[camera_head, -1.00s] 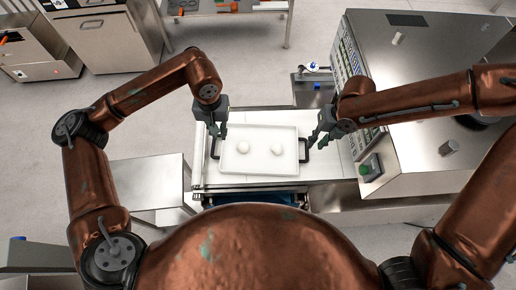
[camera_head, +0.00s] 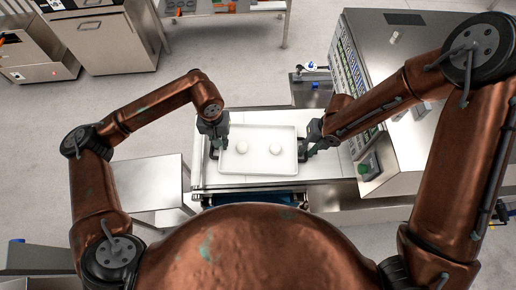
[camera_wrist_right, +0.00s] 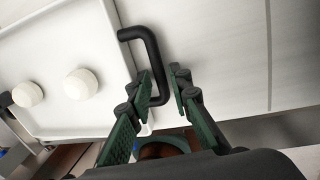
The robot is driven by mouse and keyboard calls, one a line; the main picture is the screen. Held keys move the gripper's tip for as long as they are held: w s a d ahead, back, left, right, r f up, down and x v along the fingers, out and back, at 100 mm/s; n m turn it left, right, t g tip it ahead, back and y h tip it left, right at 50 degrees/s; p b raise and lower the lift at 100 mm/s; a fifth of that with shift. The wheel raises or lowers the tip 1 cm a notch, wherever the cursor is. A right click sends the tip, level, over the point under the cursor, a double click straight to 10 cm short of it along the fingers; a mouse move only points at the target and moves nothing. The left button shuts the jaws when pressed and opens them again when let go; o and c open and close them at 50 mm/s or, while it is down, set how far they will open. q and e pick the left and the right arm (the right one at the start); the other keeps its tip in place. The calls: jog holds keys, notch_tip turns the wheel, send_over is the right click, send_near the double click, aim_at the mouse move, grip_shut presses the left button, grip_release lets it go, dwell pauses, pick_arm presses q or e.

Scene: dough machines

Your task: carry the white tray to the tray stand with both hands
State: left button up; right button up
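The white tray (camera_head: 262,168) lies on the white belt of the machine in the head view, with two pale dough balls (camera_head: 242,147) on it and a black handle at each short side. My left gripper (camera_head: 216,149) is at the tray's left handle; its fingers are too small there to tell their opening. My right gripper (camera_head: 306,153) is at the right handle. In the right wrist view, the right gripper's fingers (camera_wrist_right: 162,88) are apart, with the black handle (camera_wrist_right: 155,62) between them, nearer the left finger. The tray (camera_wrist_right: 75,35) also shows there.
A steel table (camera_head: 150,185) is at the left. Cabinets (camera_head: 108,38) and another table (camera_head: 225,12) stand at the back. Grey floor is clear between them.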

jog(key=shift+f, duration=0.1)
grip_shut()
dwell(0.7)
